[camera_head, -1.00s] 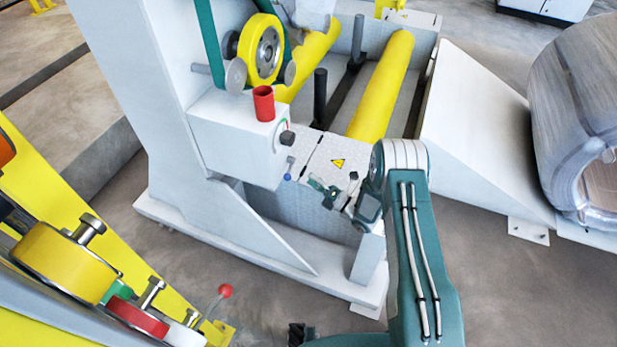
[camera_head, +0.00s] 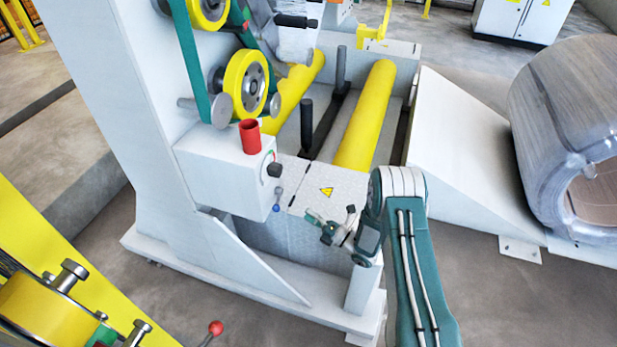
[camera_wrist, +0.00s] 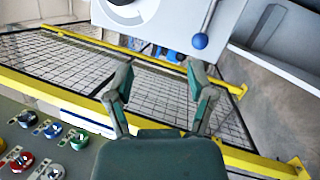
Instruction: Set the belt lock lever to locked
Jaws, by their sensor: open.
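A small lever with a blue ball end (camera_head: 276,208) hangs from the side of the white box on the machine. In the wrist view its thin rod and blue ball (camera_wrist: 199,41) point down from a white face with a round grey dial. My gripper (camera_head: 326,220) is to the right of the lever and slightly lower in the head view. In the wrist view my gripper (camera_wrist: 161,72) is open with nothing between the fingers. The blue ball shows just beyond the right fingertip; no contact is clear. No label naming a lock position is readable.
A black knob (camera_head: 274,170) and a red cylinder (camera_head: 249,136) are on the white box. A red-ball lever (camera_head: 215,328) stands at the lower left. A panel with coloured buttons (camera_wrist: 40,150) shows in the wrist view. A large wrapped coil (camera_head: 565,120) is at the right.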

